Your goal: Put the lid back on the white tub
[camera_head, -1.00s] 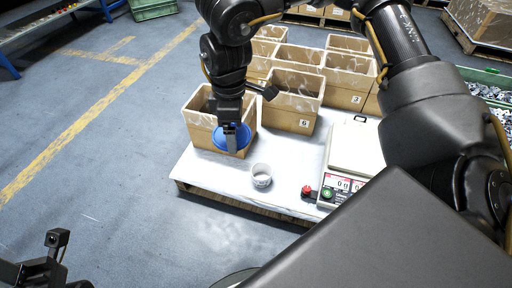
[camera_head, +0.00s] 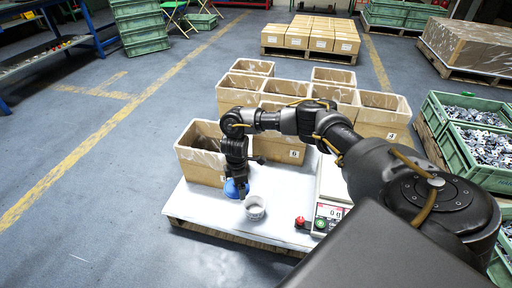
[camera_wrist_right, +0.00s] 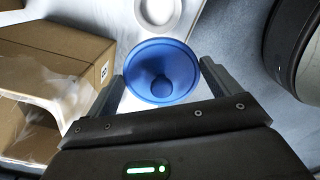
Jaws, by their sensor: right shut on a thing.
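The white tub (camera_head: 256,211) stands upright and open on the white tabletop, in front of the cardboard boxes. The round blue lid (camera_head: 230,190) is held in my right gripper (camera_head: 238,190), just left of the tub and apart from it or barely so; the gap is hard to judge. In the right wrist view the blue lid (camera_wrist_right: 160,75) sits between the two fingers of my right gripper (camera_wrist_right: 162,72). The tub (camera_wrist_right: 158,10) shows there beyond the lid, cut by the top edge. My left gripper is out of view.
An open cardboard box (camera_head: 201,155) stands close behind the lid, with more boxes (camera_head: 285,143) to its right. A scale (camera_head: 332,190) with red and green buttons (camera_head: 300,221) is right of the tub. The table's front edge is near; floor lies beyond.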

